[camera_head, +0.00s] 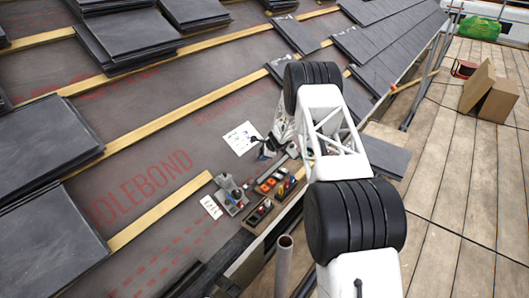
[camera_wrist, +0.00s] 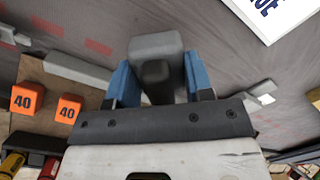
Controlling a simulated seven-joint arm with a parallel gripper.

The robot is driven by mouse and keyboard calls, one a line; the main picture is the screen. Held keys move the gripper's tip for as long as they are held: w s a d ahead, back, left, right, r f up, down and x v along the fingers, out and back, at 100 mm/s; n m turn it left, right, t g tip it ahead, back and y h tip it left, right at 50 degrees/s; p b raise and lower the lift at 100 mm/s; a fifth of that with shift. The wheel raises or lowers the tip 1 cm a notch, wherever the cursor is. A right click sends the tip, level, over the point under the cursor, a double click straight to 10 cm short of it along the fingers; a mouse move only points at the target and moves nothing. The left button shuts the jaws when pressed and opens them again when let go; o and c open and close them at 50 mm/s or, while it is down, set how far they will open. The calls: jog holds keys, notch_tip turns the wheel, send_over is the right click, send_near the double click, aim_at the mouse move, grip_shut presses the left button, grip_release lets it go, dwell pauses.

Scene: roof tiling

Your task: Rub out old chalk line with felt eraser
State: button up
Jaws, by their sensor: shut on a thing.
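My gripper (camera_wrist: 158,85) is shut on a grey block with a dark grip, which I take to be the felt eraser (camera_wrist: 156,43). The blue fingers stand on either side of it, over the dark roof underlay. In the head view my gripper (camera_head: 264,153) is small and low over the underlay, beside a white printed sheet; the eraser is hard to make out there. I cannot tell whether the eraser touches the surface. I cannot clearly make out a chalk line; a small whitish patch (camera_wrist: 267,99) lies right of my gripper in the wrist view.
The printed sheet (camera_head: 242,138) lies left of my gripper. Orange blocks marked 40 (camera_wrist: 27,98) sit on a board at left in the wrist view. A grey metal tool (camera_head: 231,195) stands nearby. Wooden battens (camera_head: 170,118) and slate stacks (camera_head: 45,140) surround the bare underlay.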

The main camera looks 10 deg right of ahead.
jog(key=shift+w+a+f, duration=0.15)
jog(key=shift+f, duration=0.45)
jog(key=shift+w+a+f, duration=0.1)
jog(key=shift+f, duration=0.5)
jog(key=shift+w+a+f, duration=0.2)
jog(key=shift+a+f, duration=0.05)
jog(key=shift+f, duration=0.25)
dwell(1.6)
jog(key=shift+w+d, duration=0.1)
jog(key=shift+d, duration=0.05)
jog(key=shift+w+d+r, duration=0.1)
jog(key=shift+w+d, duration=0.5)
jog(key=shift+d, duration=0.1)
dwell(0.4)
jog(key=shift+w+d, duration=0.55)
jog(key=shift+w, duration=0.15)
jog(key=shift+s+a, duration=0.1)
jog(key=shift+s, duration=0.05)
dwell(0.4)
